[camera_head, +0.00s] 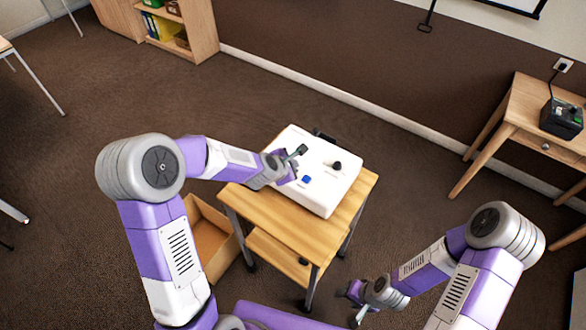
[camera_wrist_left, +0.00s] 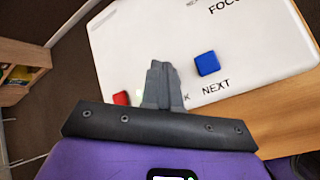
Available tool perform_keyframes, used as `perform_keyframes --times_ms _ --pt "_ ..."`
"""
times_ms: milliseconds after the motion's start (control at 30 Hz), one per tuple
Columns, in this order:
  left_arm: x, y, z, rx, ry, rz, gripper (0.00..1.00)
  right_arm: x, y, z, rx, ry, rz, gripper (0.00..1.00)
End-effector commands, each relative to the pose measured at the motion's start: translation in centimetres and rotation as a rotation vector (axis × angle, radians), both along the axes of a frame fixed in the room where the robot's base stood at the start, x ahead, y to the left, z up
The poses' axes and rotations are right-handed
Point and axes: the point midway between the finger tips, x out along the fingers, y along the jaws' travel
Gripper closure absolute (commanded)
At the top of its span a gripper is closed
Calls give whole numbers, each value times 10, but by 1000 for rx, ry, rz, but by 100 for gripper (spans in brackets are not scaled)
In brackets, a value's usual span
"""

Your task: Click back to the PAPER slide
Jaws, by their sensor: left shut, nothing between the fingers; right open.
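The white projector (camera_head: 324,196) lies on a small wooden cart. Its blue button (camera_head: 306,180) shows right of my left gripper. The left wrist view shows the blue button (camera_wrist_left: 207,63) above the word NEXT. The red button (camera_wrist_left: 121,98) is lower left, partly cut off by my gripper's dark bar. A letter K shows near the fingers; the rest of that word is hidden. My left gripper (camera_head: 293,178) is shut and empty over the projector's left part, fingers (camera_wrist_left: 163,84) between the two buttons in view. Contact cannot be told. My right gripper (camera_head: 366,314) is open, low in front of the cart.
A black knob (camera_head: 337,165) stands on the projector. The wooden cart (camera_head: 262,207) has a lower shelf. An open cardboard box (camera_head: 206,237) is left of it. A wooden side table (camera_head: 525,110) holds a dark device (camera_head: 562,119). Carpet is clear behind the cart.

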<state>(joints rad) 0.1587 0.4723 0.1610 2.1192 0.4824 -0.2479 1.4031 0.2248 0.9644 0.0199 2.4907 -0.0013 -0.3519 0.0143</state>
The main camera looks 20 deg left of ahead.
Motion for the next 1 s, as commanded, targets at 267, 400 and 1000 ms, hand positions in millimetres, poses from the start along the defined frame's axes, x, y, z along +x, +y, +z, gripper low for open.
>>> perform_keyframes --times_ms 267,400,1000 --pt "0 0 2 -1 0 1 100 0 0 1 0 0 0 45" --pt "0 0 4 0 -1 1 100 0 0 3 0 0 0 45" --pt "0 1 54 0 -1 1 100 0 0 44 0 0 0 45"
